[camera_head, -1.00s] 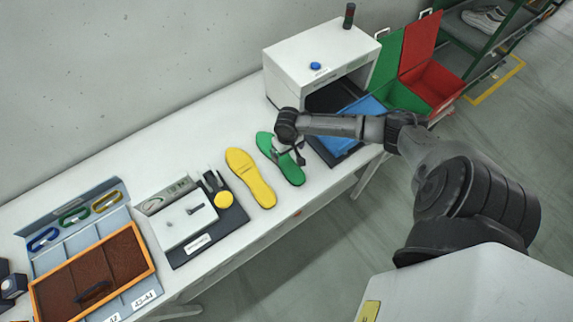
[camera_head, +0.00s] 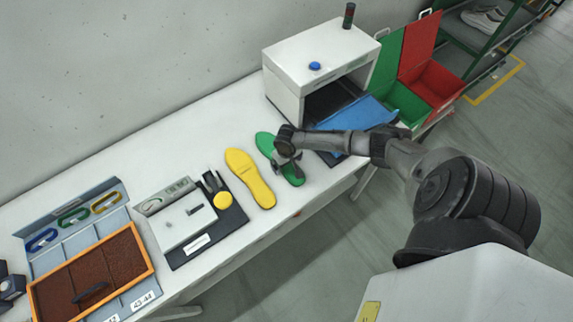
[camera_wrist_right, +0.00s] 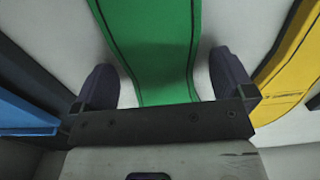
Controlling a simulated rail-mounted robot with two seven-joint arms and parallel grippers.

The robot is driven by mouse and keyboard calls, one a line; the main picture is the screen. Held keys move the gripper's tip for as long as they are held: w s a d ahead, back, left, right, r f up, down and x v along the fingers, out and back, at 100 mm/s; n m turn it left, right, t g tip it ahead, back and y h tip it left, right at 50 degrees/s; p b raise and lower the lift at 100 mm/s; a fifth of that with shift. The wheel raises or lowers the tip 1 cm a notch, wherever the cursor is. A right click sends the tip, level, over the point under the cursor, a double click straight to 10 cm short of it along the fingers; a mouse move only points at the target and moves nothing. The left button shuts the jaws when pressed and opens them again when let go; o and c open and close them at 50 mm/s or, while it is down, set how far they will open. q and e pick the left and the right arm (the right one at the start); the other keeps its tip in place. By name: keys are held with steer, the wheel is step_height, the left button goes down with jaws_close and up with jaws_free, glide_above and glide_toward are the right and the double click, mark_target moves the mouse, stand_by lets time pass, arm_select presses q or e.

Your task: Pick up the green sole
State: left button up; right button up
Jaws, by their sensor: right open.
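The green sole (camera_head: 268,147) lies flat on the white table, between the yellow sole (camera_head: 251,180) and the white box. My right gripper (camera_head: 288,171) is over its middle and hides part of it. In the right wrist view the green sole (camera_wrist_right: 155,45) passes between the two dark fingers of my right gripper (camera_wrist_right: 165,88). The jaws are open, one finger on each side with a gap to the sole. Whether the fingertips touch the table cannot be told. My left gripper is not in view.
A white box (camera_head: 318,72) with an open front and a blue panel (camera_head: 355,113) stands at the right. Green (camera_head: 408,102) and red bins (camera_head: 432,85) are beyond it. A scale device (camera_head: 188,220) and a brown tray (camera_head: 105,262) stand to the left.

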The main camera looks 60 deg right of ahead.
steer(key=shift+c, duration=0.2)
steer(key=c, duration=1.1)
steer(key=shift+o, duration=0.2)
steer(key=shift+r, duration=0.2)
